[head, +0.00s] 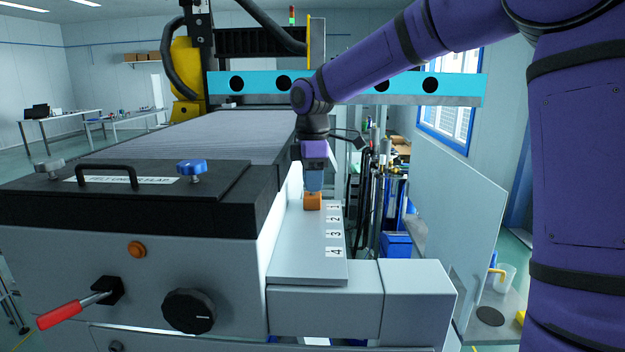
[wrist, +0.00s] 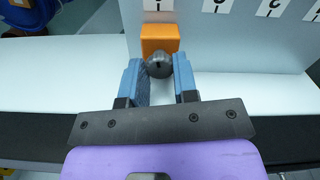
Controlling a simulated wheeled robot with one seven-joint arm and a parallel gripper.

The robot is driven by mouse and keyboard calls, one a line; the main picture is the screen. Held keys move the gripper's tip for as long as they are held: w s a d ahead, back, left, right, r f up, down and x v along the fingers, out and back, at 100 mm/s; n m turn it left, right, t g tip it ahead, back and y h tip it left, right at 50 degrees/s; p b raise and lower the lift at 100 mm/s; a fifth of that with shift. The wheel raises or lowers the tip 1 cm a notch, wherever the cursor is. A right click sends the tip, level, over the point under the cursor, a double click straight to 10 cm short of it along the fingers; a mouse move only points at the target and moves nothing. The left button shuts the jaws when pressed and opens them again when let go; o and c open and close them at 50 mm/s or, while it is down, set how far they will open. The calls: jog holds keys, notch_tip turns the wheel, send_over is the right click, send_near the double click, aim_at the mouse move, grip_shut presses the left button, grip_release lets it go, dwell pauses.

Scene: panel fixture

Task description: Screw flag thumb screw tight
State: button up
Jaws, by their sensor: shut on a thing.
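My gripper (head: 314,186) points down at the far end of the grey ledge, over an orange block (head: 313,201) near the label 1. In the wrist view, the blue fingers of my gripper (wrist: 159,68) are shut on a dark grey rounded piece, seemingly the head of the flag thumb screw (wrist: 158,66). It sits right in front of the orange block (wrist: 160,38). Any threads are hidden, and I cannot tell how deep it sits. In the head view the fingers hide the screw.
Labels 1 to 4 (head: 333,230) run along the ledge (head: 305,260). The machine's black lid (head: 130,205) at left carries a handle, a grey knob (head: 50,166) and a blue knob (head: 191,168). A red-handled lever (head: 70,309) sticks out in front. A clear panel (head: 455,210) stands at right.

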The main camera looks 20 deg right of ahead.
jog(key=m, duration=1.9)
jog(key=shift+m, duration=0.3)
dwell(0.3)
jog(key=o, duration=0.9)
